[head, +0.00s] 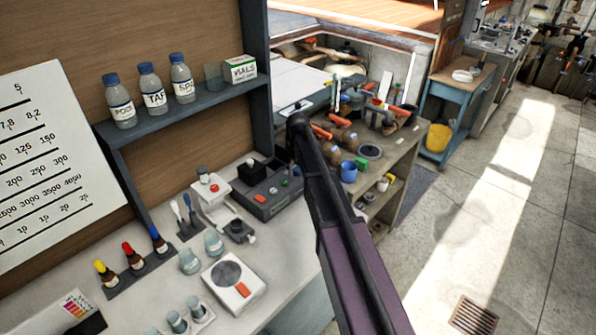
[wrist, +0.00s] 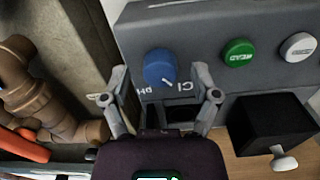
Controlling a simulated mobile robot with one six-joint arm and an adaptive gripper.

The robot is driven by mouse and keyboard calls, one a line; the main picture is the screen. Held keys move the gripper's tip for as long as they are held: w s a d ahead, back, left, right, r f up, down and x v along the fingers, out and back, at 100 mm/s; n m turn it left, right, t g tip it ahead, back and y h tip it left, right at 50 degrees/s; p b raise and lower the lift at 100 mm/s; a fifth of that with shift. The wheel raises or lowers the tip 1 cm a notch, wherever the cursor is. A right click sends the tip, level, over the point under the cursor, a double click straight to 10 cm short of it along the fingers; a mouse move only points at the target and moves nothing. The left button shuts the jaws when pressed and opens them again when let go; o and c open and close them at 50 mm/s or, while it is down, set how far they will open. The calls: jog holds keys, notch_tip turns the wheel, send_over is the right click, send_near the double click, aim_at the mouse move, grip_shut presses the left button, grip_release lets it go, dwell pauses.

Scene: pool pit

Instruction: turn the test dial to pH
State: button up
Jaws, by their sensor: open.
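The test dial, a blue round knob (wrist: 160,66), sits on the grey face of the tester (wrist: 206,24) in the wrist view. Its white pointer mark slants toward the lower right, toward the "Cl" label (wrist: 184,87). The "pH" label (wrist: 139,92) is at its lower left. Both labels appear upside down. My gripper (wrist: 161,74) is open, one finger on each side of the dial, with visible gaps; I cannot tell the distance in depth. The tester (head: 268,196) stands on the counter in the head view, partly behind my arm, which hides my gripper there.
A green button (wrist: 238,53) and a white button (wrist: 298,46) are right of the dial. A black box (wrist: 270,125) stands near the right finger. Brown pipe fittings (wrist: 45,90) lie left.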

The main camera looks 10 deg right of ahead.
grip_shut()
jog(key=shift+m, duration=0.4)
jog(key=m, duration=1.1)
jog(key=shift+s+m, duration=0.1)
jog(key=shift+m, duration=2)
